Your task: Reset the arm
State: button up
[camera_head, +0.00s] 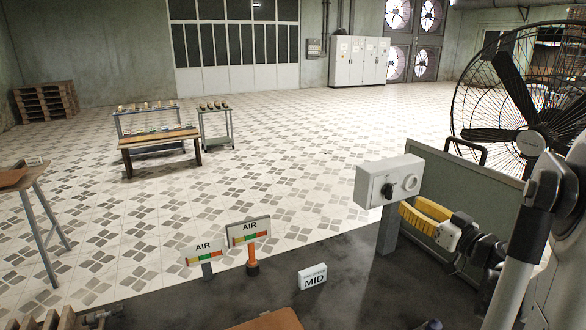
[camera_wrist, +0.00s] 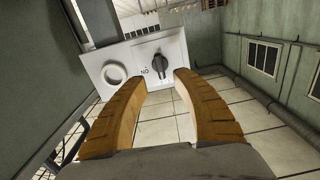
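My gripper (camera_head: 424,217) is at the right in the head view, with its yellow fingers close to a white control box (camera_head: 381,187) on a grey post. In the wrist view my gripper (camera_wrist: 158,78) shows two curved orange-yellow fingers spread apart with nothing between them. Beyond the fingertips the same white control box (camera_wrist: 116,76) shows a black knob (camera_wrist: 157,66) marked "NO" and a round ring. The fingers appear apart from the knob; the exact gap is hard to judge.
A dark table (camera_head: 350,285) bears two AIR signs (camera_head: 249,231) and a MID label block (camera_head: 312,277). A green-grey panel (camera_head: 470,195) stands behind my gripper. A large black fan (camera_head: 515,110) is at the right.

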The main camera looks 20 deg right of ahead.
jog(key=shift+a, duration=0.1)
jog(key=a+f+g+y, duration=0.3)
jog(key=a+g, duration=0.4)
jog(key=a, duration=1.6)
jog(key=s+a+f+g+h, duration=0.2)
jog(key=s+a, duration=0.3)
jog(key=s, duration=0.2)
jog(key=s+a+f+g+h, duration=0.1)
jog(key=s+a+f+h, duration=0.1)
jog(key=s+a, duration=0.4)
jog(key=s, duration=0.2)
jog(key=shift+s+a+f+g, duration=0.3)
jog(key=shift+f+g, duration=0.1)
jog(key=shift+d, duration=0.1)
